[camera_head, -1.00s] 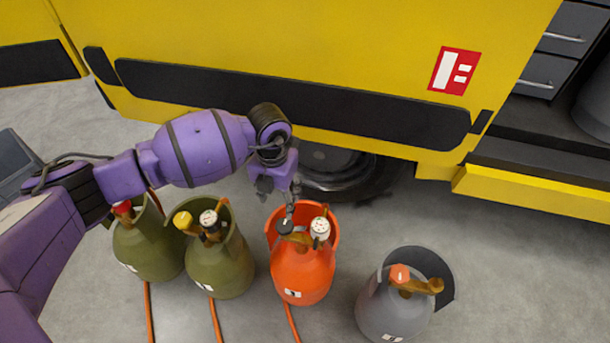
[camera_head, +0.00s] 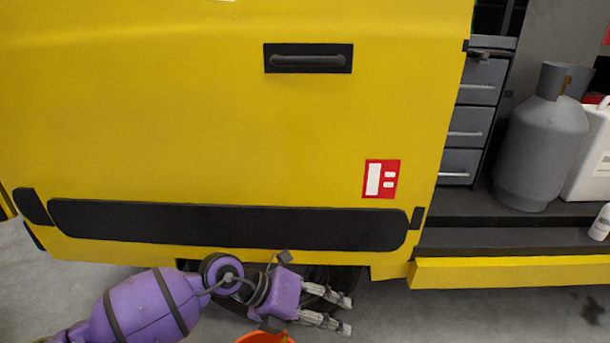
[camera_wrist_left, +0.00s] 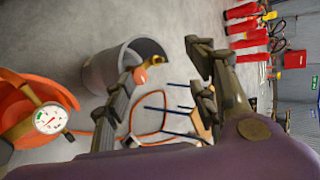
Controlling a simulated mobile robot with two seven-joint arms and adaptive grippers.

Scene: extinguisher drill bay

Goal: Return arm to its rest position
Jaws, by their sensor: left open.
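My left arm is purple and comes in from the lower left in the head view. Its gripper (camera_head: 346,314) is open and empty in front of the yellow vehicle's lower edge. The rim of an orange cylinder (camera_head: 264,338) shows just below the gripper at the bottom edge of the head view. In the left wrist view the open fingers (camera_wrist_left: 172,82) hold nothing between them. My right gripper is not in view.
The yellow vehicle side (camera_head: 190,130) with a black bumper strip (camera_head: 230,226) fills the head view. At the right, an open bay holds a grey gas cylinder (camera_head: 540,140) and a white canister (camera_head: 592,155). Red extinguishers (camera_wrist_left: 246,30) stand far off in the wrist view.

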